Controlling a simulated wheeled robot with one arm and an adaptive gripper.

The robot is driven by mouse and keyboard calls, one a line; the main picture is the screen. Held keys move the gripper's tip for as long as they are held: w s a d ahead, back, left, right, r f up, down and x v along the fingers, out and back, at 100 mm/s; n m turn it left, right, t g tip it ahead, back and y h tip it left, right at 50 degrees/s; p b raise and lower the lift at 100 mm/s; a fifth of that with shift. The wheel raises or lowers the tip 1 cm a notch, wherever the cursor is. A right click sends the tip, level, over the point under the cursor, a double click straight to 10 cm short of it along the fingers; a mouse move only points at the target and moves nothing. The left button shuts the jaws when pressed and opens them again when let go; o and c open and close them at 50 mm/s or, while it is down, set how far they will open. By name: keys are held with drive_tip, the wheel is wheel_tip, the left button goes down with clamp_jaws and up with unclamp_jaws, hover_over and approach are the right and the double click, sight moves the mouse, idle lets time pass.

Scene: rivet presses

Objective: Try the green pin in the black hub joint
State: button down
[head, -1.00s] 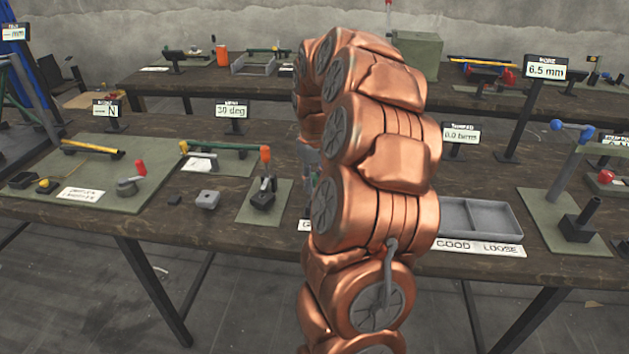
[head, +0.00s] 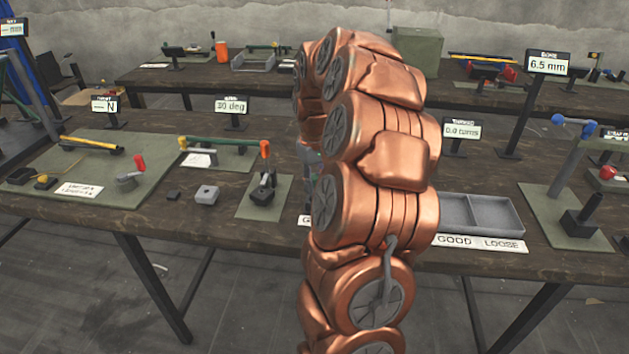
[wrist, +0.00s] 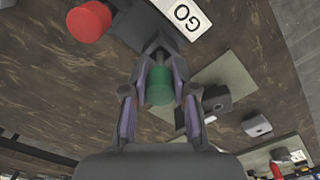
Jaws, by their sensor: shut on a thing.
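My gripper (wrist: 160,90) is shut on the green pin (wrist: 160,84) in the wrist view; the pin shows as a short green cylinder between the fingertips. A black block (wrist: 215,100) with a dark opening sits on a green mat, right of the gripper in the wrist view and apart from the pin. I cannot tell for sure that this is the hub joint.
A red cylinder (wrist: 88,20) stands near a GO label (wrist: 182,17) in the wrist view. A grey block (head: 207,194) lies left of the small mat. A grey tray (head: 480,214) with GOOD and LOOSE labels is right of my arm. Several signposts stand along the table.

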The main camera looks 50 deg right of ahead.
drive_tip(key=shift+f+b, duration=0.5)
drive_tip(key=shift+f, duration=0.45)
drive_tip(key=c, duration=0.8)
unclamp_jaws()
drive_tip(key=shift+c, duration=0.2)
wheel_tip(320, 180, up, 12)
drive_tip(key=shift+f, duration=0.1)
